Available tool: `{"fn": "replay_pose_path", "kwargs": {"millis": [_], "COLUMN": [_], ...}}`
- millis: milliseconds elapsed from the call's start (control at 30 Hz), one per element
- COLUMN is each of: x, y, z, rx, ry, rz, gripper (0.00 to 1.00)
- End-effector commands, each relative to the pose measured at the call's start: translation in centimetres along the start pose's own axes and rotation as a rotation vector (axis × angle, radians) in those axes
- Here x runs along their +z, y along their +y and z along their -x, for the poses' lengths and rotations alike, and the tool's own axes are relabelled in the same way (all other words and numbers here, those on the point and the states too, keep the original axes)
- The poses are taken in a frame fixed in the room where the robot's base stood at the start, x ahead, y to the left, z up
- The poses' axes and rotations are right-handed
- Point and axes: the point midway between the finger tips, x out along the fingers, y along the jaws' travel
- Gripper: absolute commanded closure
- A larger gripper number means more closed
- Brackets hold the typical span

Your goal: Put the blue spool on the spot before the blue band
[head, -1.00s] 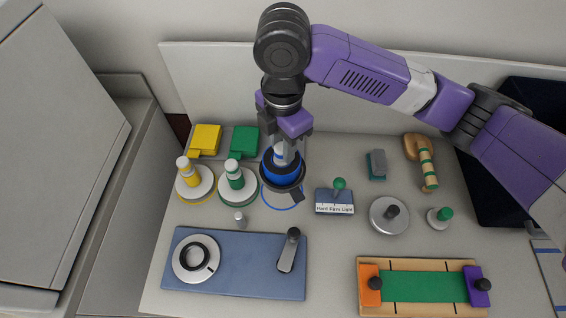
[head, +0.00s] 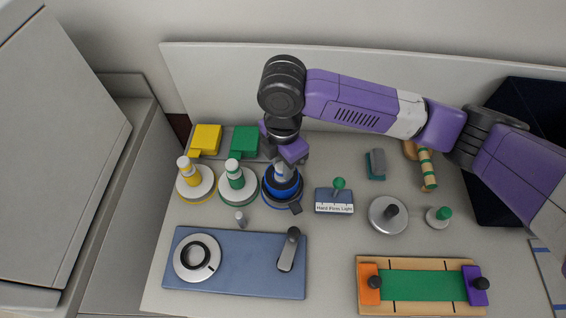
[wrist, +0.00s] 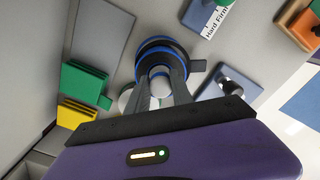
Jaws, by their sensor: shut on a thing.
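The blue spool (head: 282,189) has a dark base and a blue ring around its lower part. It also shows in the wrist view (wrist: 151,45). My gripper (head: 284,172) is shut on the spool's pale upper part, from above; its fingers show in the wrist view (wrist: 160,85). The spool is upright, low over or on the blue-outlined spot, which its base now hides. I cannot tell whether it touches the table. No blue band can be made out behind my gripper.
The yellow spool (head: 195,181) and green spool (head: 238,183) stand close on the left, with yellow (head: 205,138) and green (head: 244,141) blocks behind. A small grey peg (head: 240,217) stands in front. A labelled lever plate (head: 334,202) is close on the right.

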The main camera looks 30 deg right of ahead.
Motion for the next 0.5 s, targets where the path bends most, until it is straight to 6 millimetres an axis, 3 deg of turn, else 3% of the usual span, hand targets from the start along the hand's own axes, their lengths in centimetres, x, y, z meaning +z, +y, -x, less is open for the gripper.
{"fn": "replay_pose_path", "kwargs": {"millis": [33, 67, 167, 500], "x": [-0.01, -0.01, 0.0, 0.01], "y": [-0.01, -0.01, -0.01, 0.01], "z": [-0.27, -0.21, -0.16, 0.1], "rx": [0.0, -0.001, -0.001, 0.0], "ry": [0.001, 0.0, 0.0, 0.0], "rz": [0.0, 0.0, 0.0, 0.0], "gripper": [1.0, 0.69, 0.51, 0.51]}}
